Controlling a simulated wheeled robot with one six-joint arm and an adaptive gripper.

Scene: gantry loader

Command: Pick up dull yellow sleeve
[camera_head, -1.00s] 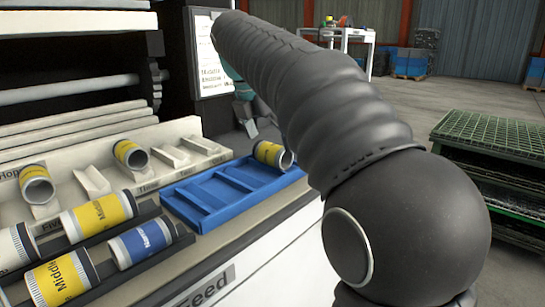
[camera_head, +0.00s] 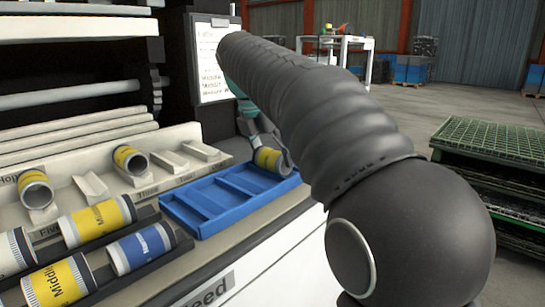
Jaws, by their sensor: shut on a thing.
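A dull yellow sleeve (camera_head: 267,159) with a grey end is at the far right end of the blue tray (camera_head: 205,226). My gripper (camera_head: 265,145) comes down on it from behind and above and is shut on it. The sleeve sits tilted, and its open end faces right and toward me. My arm and the sleeve itself hide much of the fingers. I cannot tell whether the sleeve still touches the tray. The tray's other compartments look empty.
Yellow sleeves (camera_head: 97,219) and a blue sleeve (camera_head: 141,247) lie on dark rails at the near left. Two more yellow-banded sleeves (camera_head: 131,161) rest on the pale rack behind. A clipboard (camera_head: 210,60) stands at the back. Green grating shelves (camera_head: 490,140) are at right.

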